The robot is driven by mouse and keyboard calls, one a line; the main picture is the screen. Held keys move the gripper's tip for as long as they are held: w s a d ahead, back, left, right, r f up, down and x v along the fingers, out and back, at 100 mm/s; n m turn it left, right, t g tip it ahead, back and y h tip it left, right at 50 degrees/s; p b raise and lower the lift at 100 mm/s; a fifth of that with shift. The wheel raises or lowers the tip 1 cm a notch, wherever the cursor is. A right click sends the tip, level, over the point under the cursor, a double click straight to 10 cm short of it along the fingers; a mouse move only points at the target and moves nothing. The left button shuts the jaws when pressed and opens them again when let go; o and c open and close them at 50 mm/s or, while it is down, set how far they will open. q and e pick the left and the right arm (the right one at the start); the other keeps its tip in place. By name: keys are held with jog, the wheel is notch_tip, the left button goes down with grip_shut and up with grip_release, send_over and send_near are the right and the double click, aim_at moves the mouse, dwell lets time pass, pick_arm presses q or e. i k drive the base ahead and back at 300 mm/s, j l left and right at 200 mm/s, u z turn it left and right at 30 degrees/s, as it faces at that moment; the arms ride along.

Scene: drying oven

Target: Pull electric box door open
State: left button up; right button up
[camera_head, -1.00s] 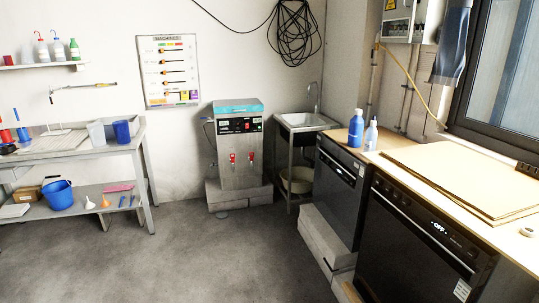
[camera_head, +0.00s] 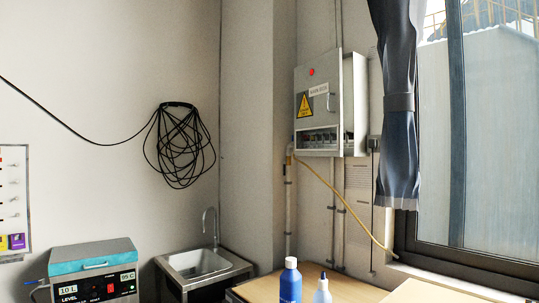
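The electric box (camera_head: 353,98) is a grey metal cabinet high on the wall right of centre. Its front door (camera_head: 316,93) has a red light, a yellow warning triangle, a white label and a handle (camera_head: 330,102) near its right edge. I cannot tell for sure whether the door is fully shut. Neither of my grippers is in the view.
A wooden counter (camera_head: 345,288) with a blue bottle (camera_head: 290,281) and a clear bottle (camera_head: 322,291) lies below the box. A yellow hose (camera_head: 345,205) hangs beneath it. A curtain (camera_head: 398,110) hangs to its right. A sink (camera_head: 198,264) stands to the left.

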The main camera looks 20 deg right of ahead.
aim_at(318, 82)
jog(key=i+j+z, duration=0.15)
jog(key=i, duration=0.75)
